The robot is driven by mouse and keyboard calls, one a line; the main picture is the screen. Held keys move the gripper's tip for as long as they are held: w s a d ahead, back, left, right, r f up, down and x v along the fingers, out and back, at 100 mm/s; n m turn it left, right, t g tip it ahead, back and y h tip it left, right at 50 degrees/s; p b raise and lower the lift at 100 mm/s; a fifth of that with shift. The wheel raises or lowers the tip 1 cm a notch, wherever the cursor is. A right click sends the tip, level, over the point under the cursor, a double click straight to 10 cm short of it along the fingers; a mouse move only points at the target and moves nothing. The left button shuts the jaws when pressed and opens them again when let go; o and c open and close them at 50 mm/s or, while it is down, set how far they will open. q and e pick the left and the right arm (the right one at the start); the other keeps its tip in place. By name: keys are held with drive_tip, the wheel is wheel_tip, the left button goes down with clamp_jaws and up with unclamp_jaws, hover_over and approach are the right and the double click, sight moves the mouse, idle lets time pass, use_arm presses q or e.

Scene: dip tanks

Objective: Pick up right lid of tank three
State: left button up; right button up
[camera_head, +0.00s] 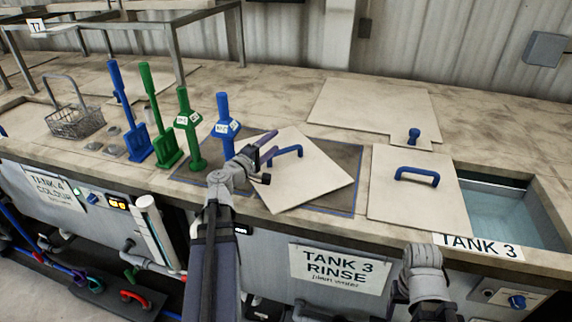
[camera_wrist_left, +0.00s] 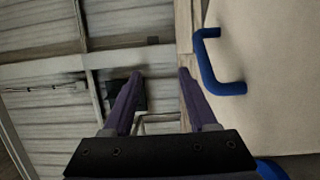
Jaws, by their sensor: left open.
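A pale square lid (camera_head: 316,184) with a blue handle (camera_head: 287,152) lies turned at an angle on a dark blue-edged area of the counter. Another pale lid (camera_head: 417,208) with a blue handle (camera_head: 416,174) lies to its right, beside the open water of the tank marked TANK 3. My left gripper (camera_head: 273,144) is open and empty, close to the turned lid's handle. In the left wrist view a blue handle (camera_wrist_left: 218,84) and its lid (camera_wrist_left: 278,75) are right of my open gripper (camera_wrist_left: 158,73), outside its fingers. My right arm shows at lower right; its gripper is out of view.
Upright blue and green tools (camera_head: 187,130) stand left of my left gripper. A wire basket (camera_head: 75,120) sits further left. A larger lid (camera_head: 370,108) with a blue knob lies behind. Open water (camera_head: 505,215) is at the right. The counter behind the tools is mostly clear.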

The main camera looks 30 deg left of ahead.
sight(282, 153)
use_arm(q)
wheel_tip(282, 153, down, 8)
drive_tip(key=b, duration=0.7)
drive_tip(key=shift+w+r+p, duration=0.45)
drive_tip(key=shift+w+r, duration=0.15)
drive_tip(key=shift+w, duration=0.2)
drive_tip(key=shift+w+f, duration=0.1)
drive_tip(key=shift+w, duration=0.45)
drive_tip(key=w, duration=0.5)
drive_tip(key=shift+d, duration=0.2)
drive_tip(key=shift+s, duration=0.1)
clamp_jaws()
